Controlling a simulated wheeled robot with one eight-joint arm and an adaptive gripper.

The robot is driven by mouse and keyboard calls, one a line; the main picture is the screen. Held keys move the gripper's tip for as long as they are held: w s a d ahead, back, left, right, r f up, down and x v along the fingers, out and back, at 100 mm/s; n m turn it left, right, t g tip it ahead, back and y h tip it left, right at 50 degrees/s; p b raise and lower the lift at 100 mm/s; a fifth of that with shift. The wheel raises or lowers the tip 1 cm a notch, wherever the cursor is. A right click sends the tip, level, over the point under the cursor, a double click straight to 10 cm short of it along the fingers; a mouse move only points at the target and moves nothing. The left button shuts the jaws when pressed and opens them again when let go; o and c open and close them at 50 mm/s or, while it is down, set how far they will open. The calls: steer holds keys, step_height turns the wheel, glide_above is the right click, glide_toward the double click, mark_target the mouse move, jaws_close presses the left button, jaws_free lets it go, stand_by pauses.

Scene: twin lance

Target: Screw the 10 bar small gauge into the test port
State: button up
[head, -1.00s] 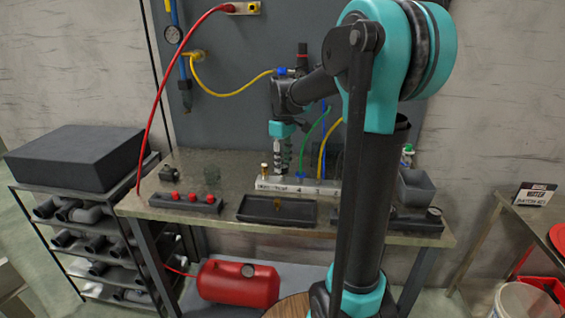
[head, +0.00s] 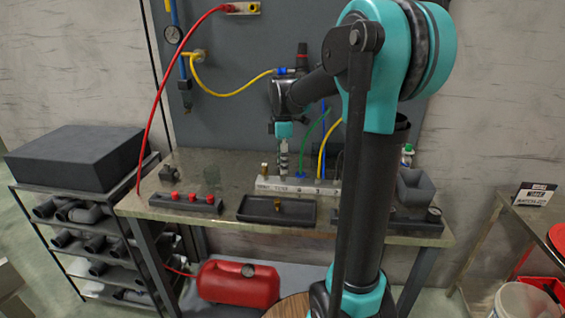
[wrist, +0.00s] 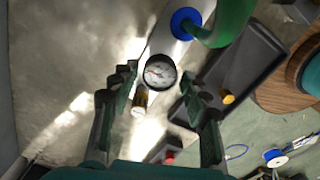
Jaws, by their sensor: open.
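A small round gauge (wrist: 160,70) with a white dial and dark rim shows in the wrist view, between my fingertips. My gripper (wrist: 160,82) is open, with one finger on each side of the gauge and gaps showing. In the head view my gripper (head: 284,172) points down over the pale manifold block (head: 300,187). The gauge is not distinguishable there. An upright brass fitting (head: 264,169) stands at the block's left end; a brass fitting (wrist: 139,101) shows beside the gauge in the wrist view. I cannot tell whether the gauge is seated in a port.
A black tray (head: 250,216) with a brass piece (head: 278,206) lies in front of the block. A dark rail with red caps (head: 192,197) is at the left. Green and yellow hoses (head: 322,150) rise from the block at right. A grey bin (head: 416,187) stands further right.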

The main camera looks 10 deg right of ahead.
steer(key=n, duration=0.8)
steer(key=shift+n, duration=0.4)
steer(key=n, duration=0.3)
steer(key=shift+n, duration=0.3)
steer(key=n, duration=0.4)
steer(key=shift+c, duration=0.4)
